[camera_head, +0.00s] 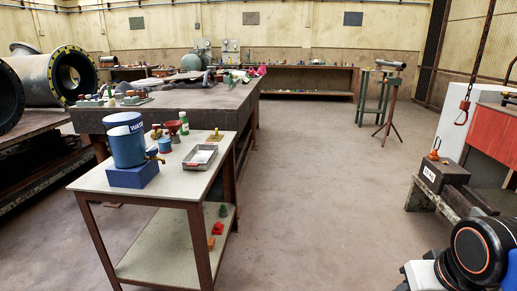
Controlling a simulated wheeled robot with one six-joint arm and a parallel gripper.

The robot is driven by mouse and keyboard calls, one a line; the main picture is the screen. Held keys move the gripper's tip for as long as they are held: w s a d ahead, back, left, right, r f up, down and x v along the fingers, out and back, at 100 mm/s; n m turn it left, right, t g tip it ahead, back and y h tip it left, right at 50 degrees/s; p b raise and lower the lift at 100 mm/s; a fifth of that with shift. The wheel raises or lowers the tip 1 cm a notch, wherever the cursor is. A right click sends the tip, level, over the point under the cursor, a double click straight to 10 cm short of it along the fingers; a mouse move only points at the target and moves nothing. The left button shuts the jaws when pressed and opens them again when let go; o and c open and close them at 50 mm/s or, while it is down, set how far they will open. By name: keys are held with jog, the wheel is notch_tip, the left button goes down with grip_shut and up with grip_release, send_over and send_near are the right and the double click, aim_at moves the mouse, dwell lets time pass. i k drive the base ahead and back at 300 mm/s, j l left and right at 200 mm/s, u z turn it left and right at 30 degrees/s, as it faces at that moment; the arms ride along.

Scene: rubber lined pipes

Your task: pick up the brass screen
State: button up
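I cannot make out the brass screen with certainty. A small yellow, brass-like piece (216,135) stands at the far right corner of the small table (180,186). Another brass-coloured piece (156,132) stands near the table's back edge, and a brass tap (153,154) is at the front of the blue water container (127,143). All are too small to identify as a screen. Part of my arm shows at the lower right, but my gripper is out of view.
The small table also holds a metal tray (200,157), a red funnel (173,129) and a blue cup (165,145). A long workbench (180,100) stands behind it. A bench with a dark block (441,174) is at right. The floor (315,190) between is clear.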

aim_at(216, 137)
jog(key=i+l+u, duration=0.15)
jog(key=i+u, duration=0.3)
jog(key=i+l+u, duration=0.45)
jog(key=i, duration=0.15)
jog(key=i+l+u, duration=0.45)
